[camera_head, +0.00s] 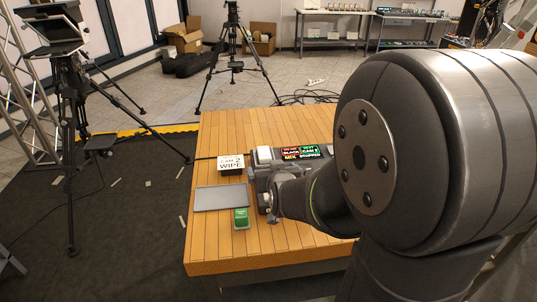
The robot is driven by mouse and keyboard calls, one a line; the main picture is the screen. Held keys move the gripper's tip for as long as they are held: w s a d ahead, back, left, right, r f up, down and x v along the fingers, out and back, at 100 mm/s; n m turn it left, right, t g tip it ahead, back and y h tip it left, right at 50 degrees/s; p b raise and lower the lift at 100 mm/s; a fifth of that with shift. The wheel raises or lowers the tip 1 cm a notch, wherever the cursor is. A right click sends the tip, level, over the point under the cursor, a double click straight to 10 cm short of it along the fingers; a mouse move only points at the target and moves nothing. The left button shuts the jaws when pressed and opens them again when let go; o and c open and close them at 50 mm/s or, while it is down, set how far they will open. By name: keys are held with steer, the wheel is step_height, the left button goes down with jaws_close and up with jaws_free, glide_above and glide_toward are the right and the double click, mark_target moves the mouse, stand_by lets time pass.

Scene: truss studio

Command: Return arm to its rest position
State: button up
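My arm fills the right side of the head view, and its thinner forward part reaches left over the wooden table (228,130). My gripper (272,207) appears only as a small, dark, partly hidden shape at the arm's far end, low over the table. I cannot tell whether its fingers are apart or closed, or whether it holds anything. Beside it is a dark console (263,172) with lit red and green labels, partly covered by my arm. A green block (241,217) stands just left of my gripper, apart from it as far as I can see.
A flat grey panel (221,198) lies left of the console. Behind it stands a white sign (231,163) reading "CAM 2 WIPE". The table's back left is clear. Tripods (236,66) stand on the floor behind and left (69,130). A dark mat (120,240) covers the left floor.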

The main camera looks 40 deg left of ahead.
steer(key=x, duration=0.8)
steer(key=shift+r, duration=0.1)
stand_by(0.6)
steer(key=v, duration=1)
steer(key=shift+w, duration=0.1)
steer(key=x, duration=1)
steer(key=shift+v, duration=1.15)
